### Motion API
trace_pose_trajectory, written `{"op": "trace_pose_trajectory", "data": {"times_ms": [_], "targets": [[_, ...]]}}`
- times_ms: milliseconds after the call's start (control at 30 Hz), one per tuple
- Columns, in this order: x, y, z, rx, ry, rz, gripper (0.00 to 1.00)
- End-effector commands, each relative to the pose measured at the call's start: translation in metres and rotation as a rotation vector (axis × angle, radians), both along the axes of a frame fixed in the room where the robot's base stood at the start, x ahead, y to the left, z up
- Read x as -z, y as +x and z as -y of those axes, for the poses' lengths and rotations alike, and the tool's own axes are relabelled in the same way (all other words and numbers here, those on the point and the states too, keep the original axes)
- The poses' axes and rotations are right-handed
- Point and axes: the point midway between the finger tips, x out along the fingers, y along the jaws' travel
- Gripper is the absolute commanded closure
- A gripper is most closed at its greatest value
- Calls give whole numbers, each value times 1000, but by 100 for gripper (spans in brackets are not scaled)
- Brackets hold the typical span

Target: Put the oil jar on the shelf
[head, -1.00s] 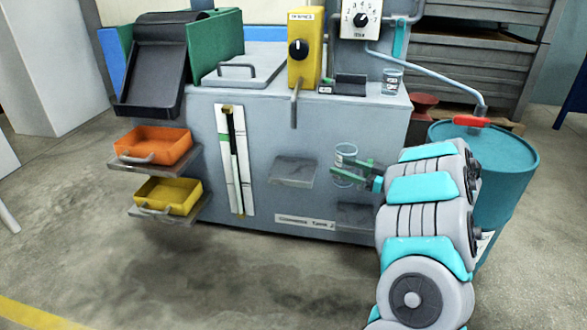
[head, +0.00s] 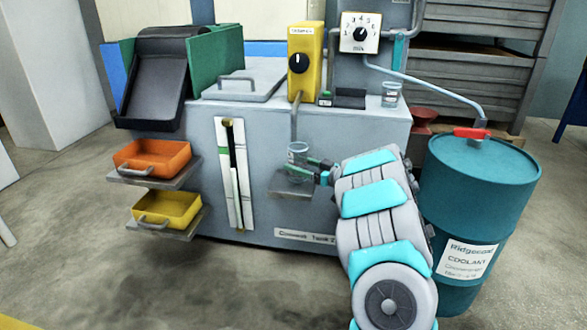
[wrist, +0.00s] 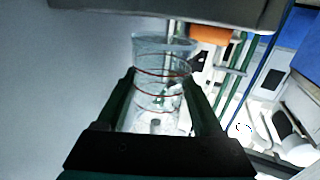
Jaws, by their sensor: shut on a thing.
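A clear glass jar (head: 297,149), taken to be the oil jar, stands about upright in my gripper (head: 312,167). In the wrist view the jar (wrist: 160,62) shows red rings around it, with a green finger on each side. My gripper is shut on it. In the head view the jar is over the small grey shelf (head: 291,189) on the machine's front, below a spout. The fingers partly hide the jar's lower part, so I cannot tell whether its base touches the shelf.
A yellow dial box (head: 303,62) with a spout hangs above the jar. Another labelled glass jar (head: 391,94) stands on the machine top. A teal coolant drum (head: 478,205) is right of my arm. Orange (head: 152,158) and yellow (head: 167,208) trays sit at left.

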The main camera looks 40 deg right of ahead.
Motion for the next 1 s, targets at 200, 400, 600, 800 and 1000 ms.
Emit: {"op": "trace_pose_trajectory", "data": {"times_ms": [200, 400, 600, 800, 1000], "targets": [[15, 16, -6, -1, 3, 2, 87], [14, 16, -6, -1, 1, 3, 87], [17, 16, -6, -2, 1, 3, 28], [17, 16, -6, -2, 1, 2, 5], [17, 16, -6, -2, 1, 2, 1]]}}
